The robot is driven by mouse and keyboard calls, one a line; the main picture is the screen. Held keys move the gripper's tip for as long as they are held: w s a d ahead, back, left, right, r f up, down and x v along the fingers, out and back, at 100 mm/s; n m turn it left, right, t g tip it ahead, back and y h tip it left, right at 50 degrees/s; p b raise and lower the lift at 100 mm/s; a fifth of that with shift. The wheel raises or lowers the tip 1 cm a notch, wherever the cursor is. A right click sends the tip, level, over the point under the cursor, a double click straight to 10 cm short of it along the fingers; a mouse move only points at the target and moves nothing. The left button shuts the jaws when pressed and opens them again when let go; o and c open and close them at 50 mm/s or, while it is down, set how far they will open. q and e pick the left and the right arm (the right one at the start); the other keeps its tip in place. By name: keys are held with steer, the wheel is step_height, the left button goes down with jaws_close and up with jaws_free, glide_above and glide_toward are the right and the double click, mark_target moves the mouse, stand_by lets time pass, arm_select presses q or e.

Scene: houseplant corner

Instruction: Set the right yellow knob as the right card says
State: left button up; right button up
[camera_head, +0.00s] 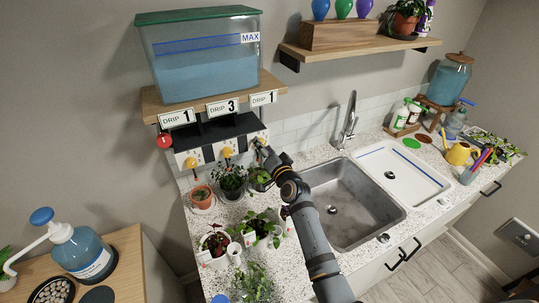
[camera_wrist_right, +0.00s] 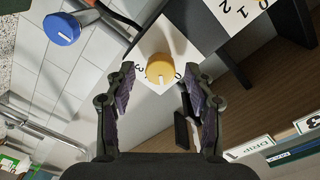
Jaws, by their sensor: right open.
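The right yellow knob (camera_wrist_right: 160,69) sits on a white dial plate (camera_wrist_right: 147,46). In the wrist view the open fingers of my right gripper (camera_head: 264,151) stand on either side of it, with gaps between them and the knob. In the head view the right knob (camera_head: 262,141) is partly hidden by the gripper. The dial's printed marks are mostly covered, and I cannot tell which mark the knob points to. The right card (camera_head: 264,98) reads DRIP 1. My left gripper is out of view.
Two more yellow knobs, the middle (camera_head: 227,152) and the left (camera_head: 191,162), sit on the same black unit, under cards reading DRIP 3 and DRIP 1. A water tank (camera_head: 205,70) stands above. Potted plants (camera_head: 232,177) crowd the counter below. A blue knob (camera_wrist_right: 61,28) is near in the wrist view.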

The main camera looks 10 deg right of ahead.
steer(key=s+d, duration=0.2)
steer(key=s, duration=0.8)
steer(key=shift+s+r, duration=0.15)
steer(key=shift+s, duration=0.2)
